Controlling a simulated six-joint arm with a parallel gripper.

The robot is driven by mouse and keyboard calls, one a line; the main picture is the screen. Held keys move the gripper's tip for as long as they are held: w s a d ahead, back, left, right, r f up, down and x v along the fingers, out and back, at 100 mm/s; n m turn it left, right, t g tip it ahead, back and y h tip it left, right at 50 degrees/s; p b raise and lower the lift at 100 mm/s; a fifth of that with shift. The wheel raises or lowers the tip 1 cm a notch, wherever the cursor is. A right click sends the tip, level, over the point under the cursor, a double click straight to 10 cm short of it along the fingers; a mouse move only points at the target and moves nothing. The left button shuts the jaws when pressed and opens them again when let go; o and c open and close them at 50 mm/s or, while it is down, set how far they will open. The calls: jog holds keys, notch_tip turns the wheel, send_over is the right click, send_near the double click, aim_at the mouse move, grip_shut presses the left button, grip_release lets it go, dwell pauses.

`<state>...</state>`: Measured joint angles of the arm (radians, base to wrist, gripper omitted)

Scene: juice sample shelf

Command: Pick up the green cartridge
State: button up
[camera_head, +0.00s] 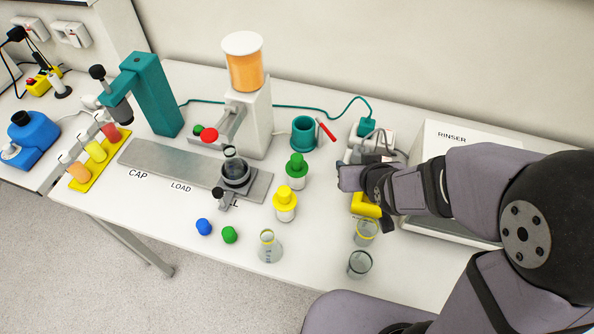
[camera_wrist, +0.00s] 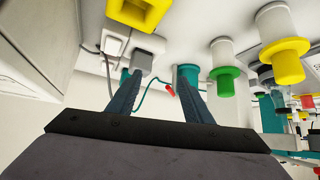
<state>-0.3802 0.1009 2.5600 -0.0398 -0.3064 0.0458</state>
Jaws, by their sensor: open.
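The green cartridge (camera_head: 297,168) has a green top and collar over a pale body and stands upright on the white table. In the wrist view the green cartridge (camera_wrist: 225,78) appears right of the right finger, outside the jaws. My gripper (camera_head: 348,178) is to its right in the head view, apart from it; its fingers are hard to make out there. In the wrist view my gripper (camera_wrist: 160,88) is open, with nothing held between the fingers.
A yellow cartridge (camera_head: 285,205) stands just in front of the green one. A teal cup (camera_head: 304,134) and a red-handled tool (camera_head: 326,129) lie behind. Glass beakers (camera_head: 360,263) are at the front. The rinser (camera_head: 470,135) is at right. Loose blue (camera_head: 203,227) and green (camera_head: 229,235) caps lie front left.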

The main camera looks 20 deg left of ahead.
aim_at(300, 163)
jog(key=a+r+n+t+y, duration=0.2)
jog(key=a+r+t+y, duration=0.3)
jog(key=a, duration=0.8)
jog(key=s+f+y, duration=0.1)
jog(key=f, duration=0.1)
jog(key=d+f+n+y, duration=0.1)
jog(key=f, duration=0.1)
jog(key=s+f+n+y+b, duration=0.1)
jog(key=f, duration=0.1)
jog(key=shift+s+d+f+g, duration=0.2)
jog(key=shift+s+g, duration=0.1)
jog(key=shift+s+d+f+n+y, duration=0.35)
jog(key=shift+s+f+y, duration=0.1)
jog(key=shift+s+y, duration=0.2)
jog(key=shift+w, duration=0.1)
jog(key=shift+p+x, duration=0.35)
jog(key=shift+x, duration=1.2)
jog(key=shift+p+x, duration=0.3)
jog(key=shift+x, duration=0.6)
grip_shut()
